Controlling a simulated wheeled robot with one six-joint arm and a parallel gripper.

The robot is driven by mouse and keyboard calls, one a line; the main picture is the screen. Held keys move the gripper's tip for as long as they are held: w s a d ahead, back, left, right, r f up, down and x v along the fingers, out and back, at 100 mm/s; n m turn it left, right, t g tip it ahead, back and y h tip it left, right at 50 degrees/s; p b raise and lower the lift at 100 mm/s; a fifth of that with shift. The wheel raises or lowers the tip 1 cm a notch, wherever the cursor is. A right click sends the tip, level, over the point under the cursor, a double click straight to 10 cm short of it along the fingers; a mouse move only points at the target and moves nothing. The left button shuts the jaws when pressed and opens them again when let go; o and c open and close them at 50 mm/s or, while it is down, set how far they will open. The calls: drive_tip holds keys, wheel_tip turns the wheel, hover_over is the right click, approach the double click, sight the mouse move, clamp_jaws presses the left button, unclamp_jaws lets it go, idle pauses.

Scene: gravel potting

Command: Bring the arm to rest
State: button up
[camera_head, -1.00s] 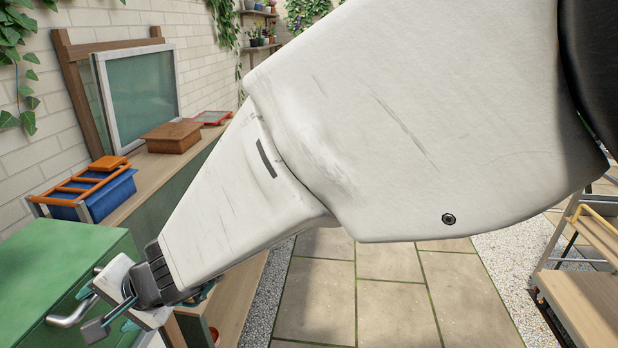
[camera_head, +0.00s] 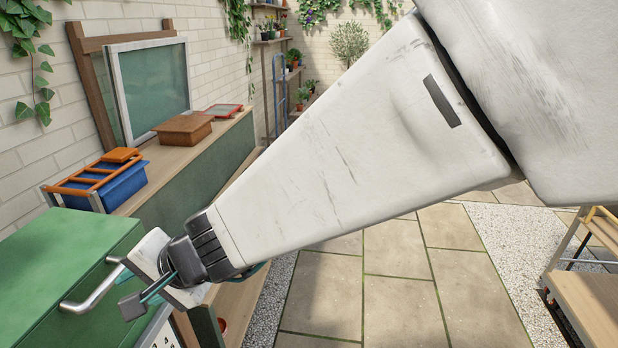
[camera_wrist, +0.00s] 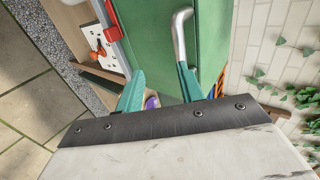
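My white arm reaches from the upper right to the lower left in the head view. My gripper (camera_wrist: 161,84) shows in the wrist view with two teal fingers spread apart and nothing held between them. In the head view my gripper (camera_head: 152,305) is at the lower left, in front of the green cabinet (camera_head: 60,250). The cabinet's metal handle (camera_head: 95,290) is just left of it. In the wrist view the handle (camera_wrist: 180,35) ends close to the right finger; I cannot tell whether they touch.
A wooden bench (camera_head: 222,140) runs along the brick wall, with a blue crate (camera_head: 120,188) and a brown box (camera_head: 183,128) on it. A wooden cart (camera_head: 590,300) stands at the right. The paved floor (camera_head: 400,290) between is open.

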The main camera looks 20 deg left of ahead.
drive_tip(key=shift+v, duration=0.8)
drive_tip(key=shift+a+r, duration=0.1)
drive_tip(key=s+d+f+n+g+h, duration=0.1)
drive_tip(key=s+d+n+g, duration=0.1)
drive_tip(key=s+d, duration=0.15)
drive_tip(key=w+d+r+h, duration=0.1)
drive_tip(key=w+d+h, duration=0.1)
drive_tip(key=d, duration=1)
drive_tip(key=w+d+r+n+t+h, duration=0.1)
drive_tip(key=w+d+h, duration=0.15)
drive_tip(key=d, duration=0.95)
drive_tip(key=w+d+r+h, duration=0.1)
drive_tip(key=w+d+h, duration=0.15)
drive_tip(key=d, duration=0.95)
drive_tip(key=d+r+m+t+h, duration=0.1)
drive_tip(key=d+m+t, duration=0.1)
drive_tip(key=d, duration=0.8)
drive_tip(key=s+d+r+m+t+h, duration=0.1)
drive_tip(key=d+r+m, duration=0.1)
drive_tip(key=d, duration=0.9)
drive_tip(key=shift+s+m+t, duration=0.35)
drive_tip(key=shift+m+t, duration=0.05)
drive_tip(key=shift+r, duration=0.1)
